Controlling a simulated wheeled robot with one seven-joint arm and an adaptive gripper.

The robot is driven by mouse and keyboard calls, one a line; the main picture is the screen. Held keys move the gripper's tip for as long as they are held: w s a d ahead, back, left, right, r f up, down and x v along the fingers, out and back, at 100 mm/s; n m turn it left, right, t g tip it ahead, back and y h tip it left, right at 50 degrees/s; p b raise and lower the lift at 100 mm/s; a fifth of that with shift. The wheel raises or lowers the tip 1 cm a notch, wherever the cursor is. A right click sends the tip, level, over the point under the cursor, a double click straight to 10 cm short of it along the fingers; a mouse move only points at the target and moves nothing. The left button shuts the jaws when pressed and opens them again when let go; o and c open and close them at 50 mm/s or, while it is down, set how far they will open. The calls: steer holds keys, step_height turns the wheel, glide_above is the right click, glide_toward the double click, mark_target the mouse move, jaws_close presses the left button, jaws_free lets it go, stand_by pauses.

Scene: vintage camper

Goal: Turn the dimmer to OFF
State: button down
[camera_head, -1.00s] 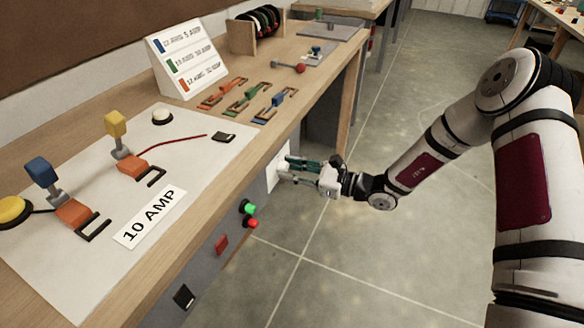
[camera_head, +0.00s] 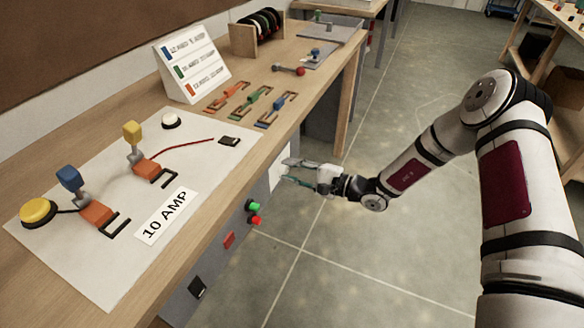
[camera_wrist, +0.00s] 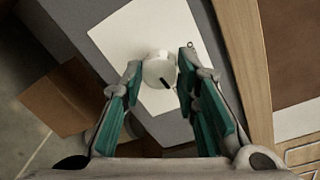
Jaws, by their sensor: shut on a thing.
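The dimmer is a round white knob (camera_wrist: 159,66) with a black pointer mark on its lower right edge in the wrist view. It sits on a white plate (camera_wrist: 123,35) fixed to the bench's grey front. My gripper (camera_wrist: 160,68) has its two green-padded fingers on either side of the knob and is shut on it. In the head view my gripper (camera_head: 287,171) reaches the plate (camera_head: 277,172) from the right; the knob is hidden there by the fingers. I cannot read any OFF label in either view.
Green (camera_head: 255,206) and red (camera_head: 255,220) buttons and a red switch (camera_head: 229,240) are on the same front, left of my gripper. The bench top above holds a white board (camera_head: 100,268) with switches and a 10 AMP label.

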steer(key=n+p, duration=0.3)
steer(key=n, duration=0.1)
steer(key=shift+s+r+t+p, duration=0.1)
steer(key=shift+s+t+p, duration=0.05)
steer(key=shift+t+p, duration=0.2)
steer(key=n+p, duration=0.4)
steer(key=shift+s+n, duration=0.1)
steer(key=shift+n, duration=0.2)
steer(key=n+p, duration=0.3)
steer(key=n, duration=0.1)
steer(key=shift+t, duration=0.35)
steer(key=shift+f+n+p, duration=0.15)
steer(key=shift+n+p, duration=0.5)
steer(key=shift+n, duration=0.2)
steer(key=shift+f+n+p, duration=0.15)
steer(key=shift+n+p, duration=0.45)
steer(key=shift+n, duration=0.55)
steer(key=c, duration=1.2)
jaws_free()
steer(key=v, duration=1.2)
steer(key=shift+f, duration=0.15)
